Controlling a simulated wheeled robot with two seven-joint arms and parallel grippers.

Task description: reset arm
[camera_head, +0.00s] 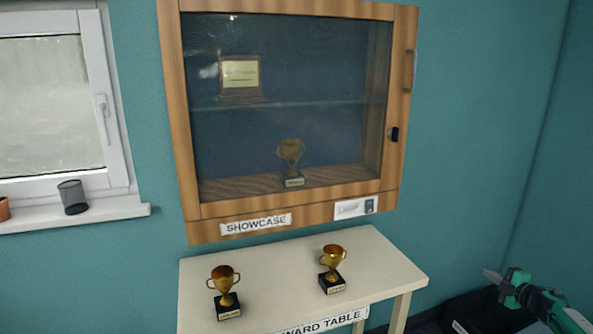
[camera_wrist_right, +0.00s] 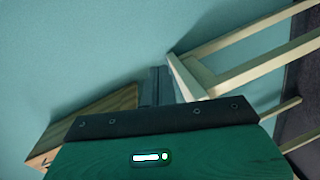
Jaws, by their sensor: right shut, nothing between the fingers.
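My right gripper (camera_head: 492,275) is at the lower right of the head view, right of the award table, with its green arm entering from the right edge. It is shut and holds nothing. In the right wrist view its dark fingers (camera_wrist_right: 155,86) are together and point towards the teal wall. My left gripper is not in view.
A wooden showcase (camera_head: 295,205) with its glass door shut hangs on the wall; a gold trophy (camera_head: 290,152) and a plaque (camera_head: 240,76) are inside. Below, the award table (camera_head: 275,265) bears two gold trophies, left (camera_head: 226,297) and right (camera_head: 332,267).

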